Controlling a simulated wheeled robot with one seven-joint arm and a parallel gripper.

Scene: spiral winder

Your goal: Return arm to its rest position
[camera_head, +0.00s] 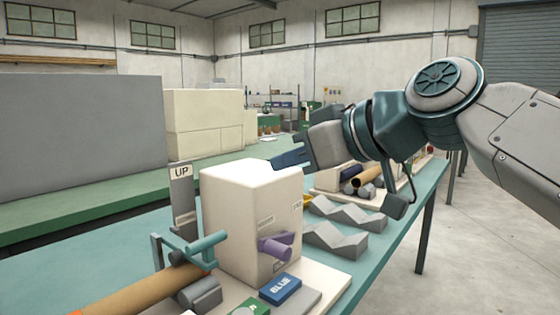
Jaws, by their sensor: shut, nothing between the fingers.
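My arm (440,110) reaches in from the right edge, bent over the teal bench. My gripper (276,163) points left at its end, behind the top right edge of a cream winder box (235,215) in the picture. Its dark blue fingers are shut and empty. I cannot tell how far the fingers are from the box. A dark bracket (398,206) hangs from my arm over the bench's right side.
A brown tube (140,292) lies at the front left near an "UP" plate (182,200). Blue (281,288) and green (250,307) buttons sit in front. Grey V-shaped rests (335,240) and a tray with rolls (368,180) stand behind. Floor (485,250) is clear at right.

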